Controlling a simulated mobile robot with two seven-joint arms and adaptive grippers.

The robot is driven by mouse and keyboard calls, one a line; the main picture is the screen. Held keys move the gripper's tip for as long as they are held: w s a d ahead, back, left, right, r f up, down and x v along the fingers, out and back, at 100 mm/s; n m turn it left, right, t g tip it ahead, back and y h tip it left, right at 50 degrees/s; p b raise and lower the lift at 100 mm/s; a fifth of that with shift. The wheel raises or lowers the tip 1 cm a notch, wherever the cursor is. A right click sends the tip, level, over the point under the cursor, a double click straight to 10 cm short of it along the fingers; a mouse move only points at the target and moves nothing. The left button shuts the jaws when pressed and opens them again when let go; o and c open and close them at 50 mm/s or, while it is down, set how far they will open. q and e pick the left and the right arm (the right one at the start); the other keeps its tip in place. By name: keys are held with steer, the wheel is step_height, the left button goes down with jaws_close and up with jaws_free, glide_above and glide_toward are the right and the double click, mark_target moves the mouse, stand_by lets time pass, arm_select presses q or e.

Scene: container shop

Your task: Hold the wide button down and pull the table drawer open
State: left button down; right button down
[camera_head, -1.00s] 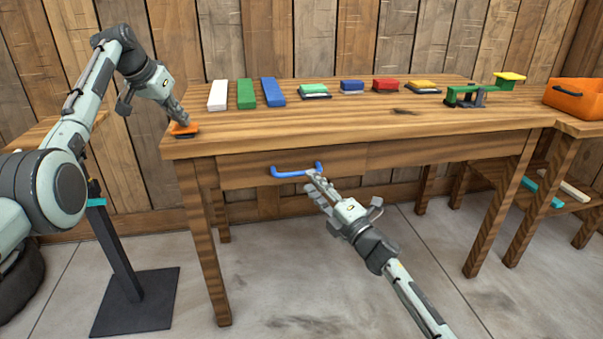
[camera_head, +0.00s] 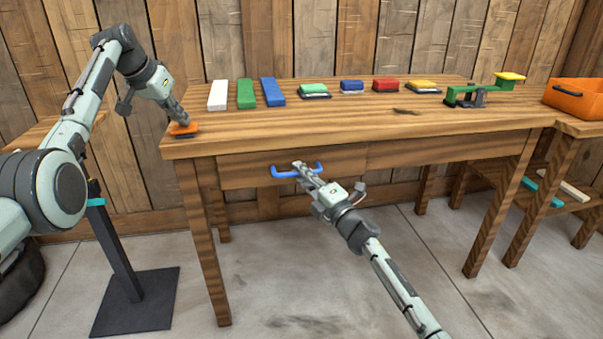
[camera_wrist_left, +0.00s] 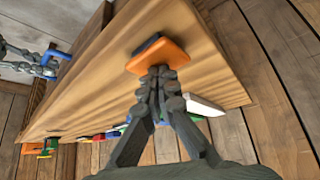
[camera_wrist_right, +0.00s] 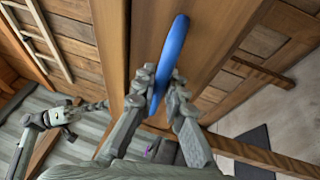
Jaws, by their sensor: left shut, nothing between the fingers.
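The orange wide button (camera_head: 182,129) sits on a dark base at the table's left front corner. In the left wrist view the button (camera_wrist_left: 158,56) is under the tips of my left gripper (camera_wrist_left: 160,74), which is shut and empty, its fingertips against the button. The blue handle (camera_head: 283,173) is on the front of the table drawer (camera_head: 240,170), which looks closed. My right gripper (camera_head: 300,167) is at the middle of the handle. In the right wrist view its fingers lie on either side of the blue bar (camera_wrist_right: 171,52); whether they grip it is unclear.
White, green and blue blocks (camera_head: 246,94) and several small coloured buttons lie along the wooden tabletop (camera_head: 330,120). An orange bin (camera_head: 574,98) is on a side table. The floor before the drawer is clear.

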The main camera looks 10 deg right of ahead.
arm_select(q)
steer(key=shift+f, duration=0.25)
arm_select(e)
steer(key=s, duration=0.5)
steer(key=shift+r, duration=0.1)
steer(key=c, duration=1.6)
jaws_free()
steer(key=shift+o, duration=0.2)
steer(key=v, duration=1.2)
